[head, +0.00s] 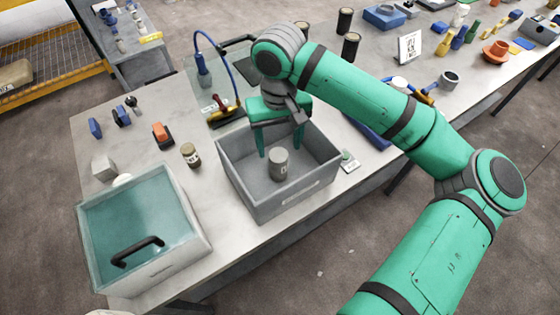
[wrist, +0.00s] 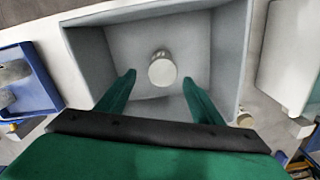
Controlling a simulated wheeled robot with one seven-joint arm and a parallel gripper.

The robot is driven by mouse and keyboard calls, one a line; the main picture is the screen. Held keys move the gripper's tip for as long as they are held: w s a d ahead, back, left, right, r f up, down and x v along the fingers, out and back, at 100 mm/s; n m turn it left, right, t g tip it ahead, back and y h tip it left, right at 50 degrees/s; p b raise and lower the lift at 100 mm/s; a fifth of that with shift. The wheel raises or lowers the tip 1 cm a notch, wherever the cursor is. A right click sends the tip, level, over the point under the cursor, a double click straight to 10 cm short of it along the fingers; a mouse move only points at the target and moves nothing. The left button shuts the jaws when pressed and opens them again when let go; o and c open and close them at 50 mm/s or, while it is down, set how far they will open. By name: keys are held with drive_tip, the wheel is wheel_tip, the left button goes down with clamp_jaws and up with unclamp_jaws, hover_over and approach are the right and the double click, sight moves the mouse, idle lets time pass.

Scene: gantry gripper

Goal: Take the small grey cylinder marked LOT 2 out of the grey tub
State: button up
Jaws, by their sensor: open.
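The grey tub (head: 258,203) stands open on the table in the middle of the head view; its wall also shows in the wrist view (wrist: 88,62). A small grey cylinder (head: 279,164) stands upright inside it, with a pale label on its side too small to read. In the wrist view the cylinder (wrist: 162,70) is seen from above, beyond the fingertips and roughly midway between them. My gripper (head: 281,147) is open and empty, its green fingers reaching down into the tub near the cylinder. I cannot tell how far apart they are from it in height.
A bin with a clear teal lid and black handle (head: 138,251) stands left of the tub. A small jar (head: 190,154) and an orange-black block (head: 163,135) lie between. A blue tray (wrist: 28,80) is beside the tub. Black cylinders (head: 345,20) stand behind.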

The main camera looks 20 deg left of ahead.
sight(279, 155)
drive_tip(key=shift+s+f, duration=0.2)
drive_tip(key=shift+f, duration=1.35)
drive_tip(key=shift+s+f, duration=0.2)
drive_tip(key=shift+f, duration=1.3)
